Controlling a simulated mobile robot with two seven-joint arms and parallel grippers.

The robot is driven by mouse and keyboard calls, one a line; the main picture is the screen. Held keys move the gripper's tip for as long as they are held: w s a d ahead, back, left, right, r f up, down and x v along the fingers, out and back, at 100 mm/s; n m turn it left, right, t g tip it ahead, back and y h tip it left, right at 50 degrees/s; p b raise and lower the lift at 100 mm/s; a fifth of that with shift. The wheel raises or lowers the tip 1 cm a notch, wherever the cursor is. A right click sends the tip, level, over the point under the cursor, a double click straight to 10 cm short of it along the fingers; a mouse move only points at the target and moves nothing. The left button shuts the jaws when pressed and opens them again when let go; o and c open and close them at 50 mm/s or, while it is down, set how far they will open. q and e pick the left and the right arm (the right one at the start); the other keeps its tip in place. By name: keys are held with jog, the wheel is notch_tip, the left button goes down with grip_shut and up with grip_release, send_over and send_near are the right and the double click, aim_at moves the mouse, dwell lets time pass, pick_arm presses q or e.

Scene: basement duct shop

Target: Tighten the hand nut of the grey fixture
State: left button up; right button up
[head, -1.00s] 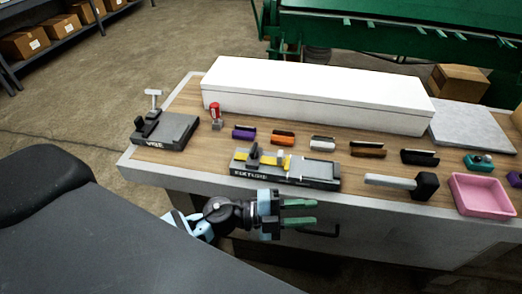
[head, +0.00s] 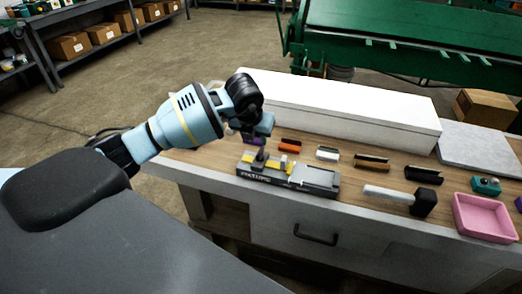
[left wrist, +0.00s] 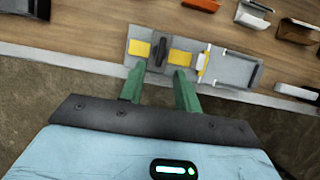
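The grey fixture (head: 318,181), with its name on the front face, lies near the front edge of the bench. It also shows in the left wrist view (left wrist: 232,72). It carries yellow parts and a black hand nut (left wrist: 157,54) at its left end. My left gripper (head: 257,143) is above that left end, pointing down. In the left wrist view its two green fingers (left wrist: 160,80) are apart with nothing between them. The nut appears just beyond the fingertips, roughly in line with the gap; I cannot tell the remaining height. My right gripper is not in view.
A long white box (head: 345,108) stands behind the fixture. Small coloured clips, including an orange one (head: 290,146), lie between them. A black-headed mallet (head: 423,202) and a pink tray (head: 485,217) are to the right. My left arm hides the bench's left end.

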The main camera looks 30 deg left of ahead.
aim_at(260, 151)
pick_arm(q)
jog(key=shift+x, duration=3.95)
jog(key=shift+d, duration=0.1)
grip_shut()
